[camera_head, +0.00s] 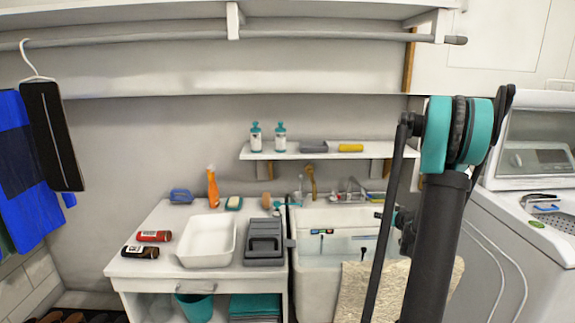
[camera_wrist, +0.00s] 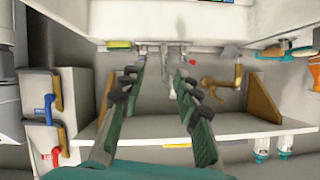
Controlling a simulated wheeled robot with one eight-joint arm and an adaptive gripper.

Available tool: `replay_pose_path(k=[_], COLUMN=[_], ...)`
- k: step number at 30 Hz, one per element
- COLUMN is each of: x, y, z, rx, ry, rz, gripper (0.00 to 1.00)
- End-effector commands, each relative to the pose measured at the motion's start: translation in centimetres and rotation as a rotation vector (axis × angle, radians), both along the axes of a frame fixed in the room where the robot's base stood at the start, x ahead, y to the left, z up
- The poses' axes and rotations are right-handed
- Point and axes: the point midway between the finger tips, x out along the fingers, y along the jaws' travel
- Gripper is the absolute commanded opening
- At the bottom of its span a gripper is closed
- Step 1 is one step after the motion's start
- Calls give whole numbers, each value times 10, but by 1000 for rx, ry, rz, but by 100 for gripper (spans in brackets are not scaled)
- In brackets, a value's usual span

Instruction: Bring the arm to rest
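My arm (camera_head: 437,235) stands upright at the right of the head view, in front of the sink's right side and the washing machine. My gripper (camera_wrist: 160,66) shows in the wrist view with its two dark green fingers spread well apart. Nothing is between the fingers, and they appear to touch nothing. The sink faucet area lies beyond the fingertips. In the head view the gripper is mostly hidden behind the arm.
A wall shelf (camera_head: 291,154) holds two bottles and a yellow item. The counter (camera_head: 158,268) carries a white tub (camera_head: 208,241), a grey case (camera_head: 264,243), an orange spray bottle (camera_head: 213,187) and jars. The sink (camera_head: 318,259) and washing machine (camera_head: 508,243) flank my arm.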

Motion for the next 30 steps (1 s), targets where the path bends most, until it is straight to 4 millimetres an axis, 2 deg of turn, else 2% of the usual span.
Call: replay_pose_path(k=[7, 11, 15, 21, 26, 30], x=[-28, -54, -100, -182, -251, -307], y=[47, 79, 122, 169, 190, 195], z=[6, 8, 7, -3, -17, -31], rx=[4, 4, -5, -39, -81, -129], ry=[83, 150, 256, 421, 547, 640], rz=[53, 85, 124, 150, 144, 118], gripper=[32, 32, 32, 32, 32, 32])
